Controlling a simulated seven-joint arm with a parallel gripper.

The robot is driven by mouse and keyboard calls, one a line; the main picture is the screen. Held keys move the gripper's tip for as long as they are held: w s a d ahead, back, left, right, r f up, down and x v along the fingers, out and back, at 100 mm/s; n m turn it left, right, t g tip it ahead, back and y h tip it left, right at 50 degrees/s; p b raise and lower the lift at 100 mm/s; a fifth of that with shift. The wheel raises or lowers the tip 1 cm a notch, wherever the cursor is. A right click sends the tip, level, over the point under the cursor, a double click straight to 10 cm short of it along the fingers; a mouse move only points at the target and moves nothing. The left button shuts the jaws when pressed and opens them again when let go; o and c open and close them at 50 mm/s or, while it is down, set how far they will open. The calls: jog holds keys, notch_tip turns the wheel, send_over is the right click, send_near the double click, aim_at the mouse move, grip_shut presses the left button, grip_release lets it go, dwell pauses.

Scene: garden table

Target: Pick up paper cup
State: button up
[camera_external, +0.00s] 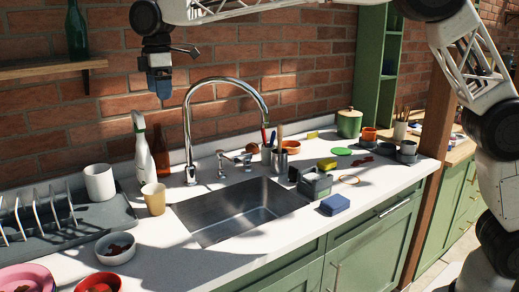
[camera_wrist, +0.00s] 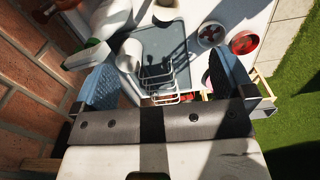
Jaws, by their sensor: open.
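The paper cup (camera_external: 154,198) is tan and stands upright on the white counter, left of the sink and right of a white mug (camera_external: 99,182). In the wrist view, a pale shape at the top edge (camera_wrist: 165,12) may be this cup, but it is cut off and I cannot be sure. My gripper (camera_external: 163,92) hangs well above the counter, near the brick wall and left of the tap's arch. In the wrist view my gripper (camera_wrist: 162,80) has its blue fingers wide apart, with nothing held between them.
The tall tap (camera_external: 188,140) and sink (camera_external: 240,210) lie right of the cup. A white spray bottle (camera_external: 143,150) and brown bottle (camera_external: 160,152) stand behind it. A grey drainer mat (camera_external: 75,228) with a rack, a white bowl (camera_external: 115,248) and a red bowl (camera_external: 98,284) lie left.

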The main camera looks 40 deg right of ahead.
jog(key=a+f, duration=0.2)
jog(key=a, duration=0.3)
send_over(155, 197)
jog(key=w+d, duration=0.1)
jog(key=w, duration=0.2)
notch_tip(155, 197, down, 22)
jog(key=shift+n, duration=0.4)
jog(key=shift+w+d, duration=0.1)
notch_tip(155, 197, down, 2)
jog(key=shift+f, duration=0.15)
jog(key=shift+f, duration=0.1)
jog(key=shift+w+a+f, duration=0.1)
jog(key=shift+f, duration=1.2)
jog(key=shift+a+f, duration=0.1)
jog(key=shift+f, duration=1.15)
jog(key=c, duration=0.9)
